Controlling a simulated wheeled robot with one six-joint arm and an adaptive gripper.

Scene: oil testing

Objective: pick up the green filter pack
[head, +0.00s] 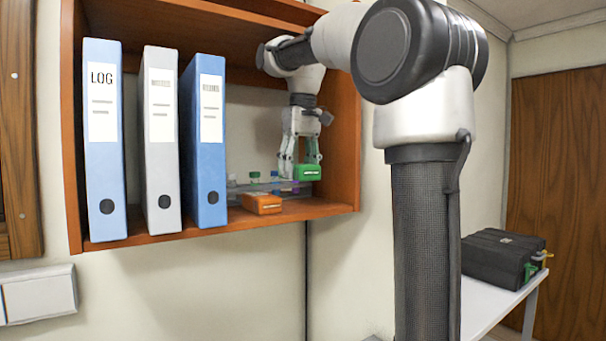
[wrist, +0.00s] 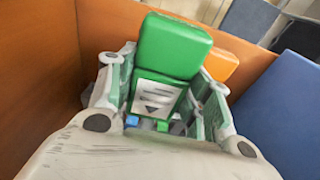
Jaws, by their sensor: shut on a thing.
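The green filter pack (head: 307,172) is at the right end of the wooden wall shelf in the head view, at the fingertips of my gripper (head: 303,160). In the wrist view the green filter pack (wrist: 172,48), with a white label on its near side, sits between the two fingers of my gripper (wrist: 165,85). The fingers are shut on it. In the head view it appears raised above the shelf board, level with the vial caps.
An orange pack (head: 262,203) lies on the shelf (head: 285,216) left of my gripper. Small capped vials (head: 255,180) stand in a rack behind it. Blue (head: 207,140) and grey (head: 162,140) binders fill the left. The shelf's side wall (head: 346,140) is close on the right.

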